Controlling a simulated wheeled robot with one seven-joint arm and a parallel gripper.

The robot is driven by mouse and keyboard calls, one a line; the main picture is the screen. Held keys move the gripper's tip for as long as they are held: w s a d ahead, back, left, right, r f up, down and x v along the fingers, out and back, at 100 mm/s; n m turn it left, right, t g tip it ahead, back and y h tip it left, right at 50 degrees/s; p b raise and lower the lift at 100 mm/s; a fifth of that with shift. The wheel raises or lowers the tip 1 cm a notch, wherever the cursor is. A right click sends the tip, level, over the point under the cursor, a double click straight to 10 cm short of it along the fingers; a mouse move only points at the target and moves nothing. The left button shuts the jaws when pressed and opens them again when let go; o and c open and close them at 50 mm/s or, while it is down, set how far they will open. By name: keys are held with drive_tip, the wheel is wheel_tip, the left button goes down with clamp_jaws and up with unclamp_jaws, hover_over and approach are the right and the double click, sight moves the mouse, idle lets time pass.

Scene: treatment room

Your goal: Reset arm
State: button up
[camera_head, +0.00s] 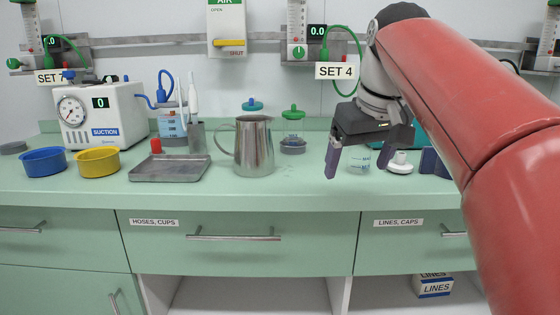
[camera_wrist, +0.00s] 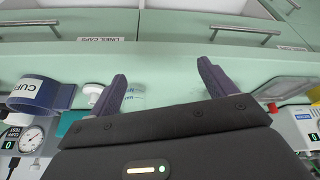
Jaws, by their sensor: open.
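My gripper (camera_head: 358,160) hangs above the right part of the green counter (camera_head: 300,188), at the end of my red arm. Its two dark fingers are spread apart with nothing between them. In the wrist view the open fingers (camera_wrist: 162,95) show over bare counter and the drawer fronts. A small clear cup with blue marks (camera_head: 359,163) stands behind the fingers in the head view, and a white round piece (camera_head: 400,164) is just right of it. My arm hides part of the counter's right side.
A steel jug (camera_head: 254,147) stands left of my gripper. Further left are a metal tray (camera_head: 170,169), a yellow bowl (camera_head: 97,162), a blue bowl (camera_head: 44,162) and the suction unit (camera_head: 100,117). Flowmeters and a rail line the wall. The counter's front strip is clear.

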drive_tip(key=s+d+f+m, duration=0.1)
drive_tip(key=s+f, duration=0.8)
drive_tip(key=f, duration=0.4)
drive_tip(key=s+d+f+m+t, duration=0.1)
drive_tip(key=s+f+m, duration=0.1)
drive_tip(key=s+f, duration=0.7)
wheel_tip(320, 180, down, 4)
drive_tip(key=shift+s+f+h, duration=0.1)
drive_tip(key=shift+s+h, duration=0.2)
drive_tip(key=shift+h, duration=0.1)
